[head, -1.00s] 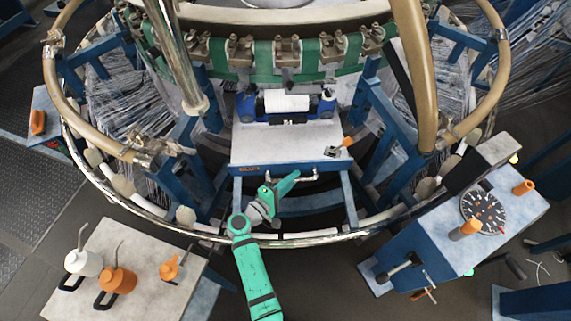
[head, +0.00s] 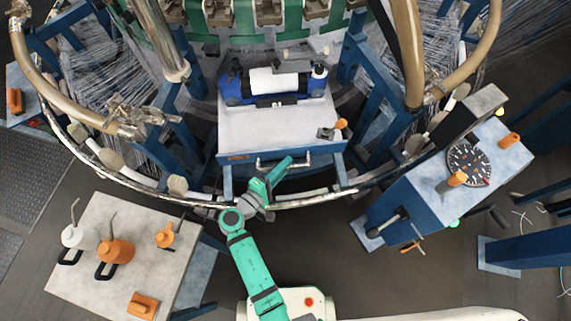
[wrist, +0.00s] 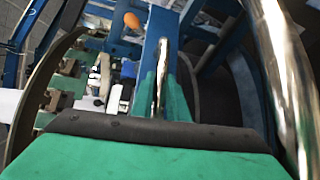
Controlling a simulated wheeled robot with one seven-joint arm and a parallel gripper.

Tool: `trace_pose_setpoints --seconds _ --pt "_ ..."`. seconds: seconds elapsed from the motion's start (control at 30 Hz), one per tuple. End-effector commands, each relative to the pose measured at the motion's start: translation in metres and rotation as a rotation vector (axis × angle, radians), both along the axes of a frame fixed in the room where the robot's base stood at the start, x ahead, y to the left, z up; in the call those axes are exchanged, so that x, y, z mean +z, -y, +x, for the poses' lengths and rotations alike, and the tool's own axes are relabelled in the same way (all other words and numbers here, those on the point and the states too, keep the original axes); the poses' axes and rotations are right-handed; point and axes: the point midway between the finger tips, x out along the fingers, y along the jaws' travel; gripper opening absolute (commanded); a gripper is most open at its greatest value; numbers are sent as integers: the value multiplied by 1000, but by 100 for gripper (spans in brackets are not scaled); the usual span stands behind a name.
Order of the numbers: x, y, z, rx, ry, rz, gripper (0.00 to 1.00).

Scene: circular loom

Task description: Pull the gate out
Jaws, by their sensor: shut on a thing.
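The gate (head: 265,128) is a pale, flat-topped panel with a blue front, low in the loom's opening. A silver bar handle (head: 298,163) runs along its front edge. In the wrist view, the green fingers (wrist: 161,100) are shut on the handle bar (wrist: 161,70), one on each side. A blue shuttle with a white roll (head: 273,82) sits on the back of the gate. The exact finger contact is too small to tell in the head view.
A shiny curved rail (head: 315,197) passes in front of the gate, by my gripper. A side table (head: 95,225) with oil cans stands at the left. A blue control stand (head: 440,190) with a dial stands at the right. Open floor (head: 375,270) lies between them.

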Motion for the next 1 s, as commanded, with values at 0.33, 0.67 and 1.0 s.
trace_pose_setpoints --seconds 0.33,0.67,1.0 --pt "0 0 0 0 0 0 32" --pt "3 -19 -21 3 -1 0 32" --pt "12 -59 -65 2 -1 0 32"
